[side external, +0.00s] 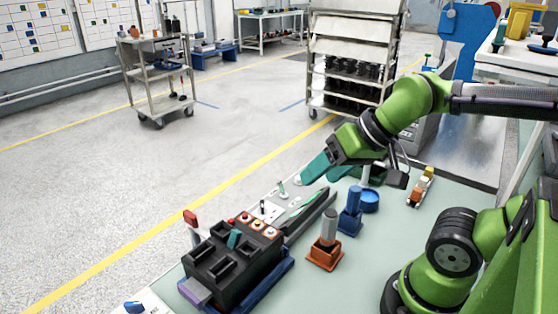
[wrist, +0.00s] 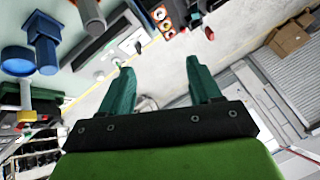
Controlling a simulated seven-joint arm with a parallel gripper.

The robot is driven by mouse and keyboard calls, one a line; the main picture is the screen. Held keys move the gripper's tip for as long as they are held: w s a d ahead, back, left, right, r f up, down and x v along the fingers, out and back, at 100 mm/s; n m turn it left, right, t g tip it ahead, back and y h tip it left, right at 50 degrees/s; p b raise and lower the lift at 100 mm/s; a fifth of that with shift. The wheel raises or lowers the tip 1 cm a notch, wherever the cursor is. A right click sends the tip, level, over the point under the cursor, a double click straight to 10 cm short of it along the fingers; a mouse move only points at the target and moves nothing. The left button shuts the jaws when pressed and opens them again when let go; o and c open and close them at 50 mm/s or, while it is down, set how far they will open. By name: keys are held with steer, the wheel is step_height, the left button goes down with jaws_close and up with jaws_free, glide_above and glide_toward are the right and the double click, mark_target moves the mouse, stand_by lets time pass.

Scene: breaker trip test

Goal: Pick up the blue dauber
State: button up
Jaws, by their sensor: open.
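The blue dauber (side external: 354,198) is an upright blue cylinder standing in a square blue base on the pale green bench top. It also shows at the upper left of the wrist view (wrist: 44,42). My gripper (side external: 316,180) has teal fingers spread apart with nothing between them. It is in the air, left of and above the dauber in the side view. In the wrist view the open fingers (wrist: 160,68) are well to the right of the dauber, not touching it.
A grey cylinder in an orange base (side external: 325,252) stands in front of the dauber, and a round blue dish (side external: 370,201) sits close behind it. A black breaker block (side external: 232,262) with several buttons is at front left. A small orange-and-yellow item (side external: 421,187) lies at right.

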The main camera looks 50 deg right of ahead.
steer(key=n+g+h, duration=0.2)
steer(key=n+g, duration=0.2)
steer(key=g, duration=0.3)
glide_above(356, 188)
steer(key=d, duration=0.1)
steer(key=f, duration=1)
steer(key=shift+w+a+f, duration=0.15)
steer(key=shift+w+f, duration=0.05)
steer(key=shift+f, duration=0.15)
steer(key=f, duration=0.4)
steer(key=shift+s+a+f, duration=0.15)
steer(key=shift+s+a, duration=0.1)
steer(key=shift+a, duration=0.1)
steer(key=shift+f, duration=0.5)
steer(key=c, duration=1.1)
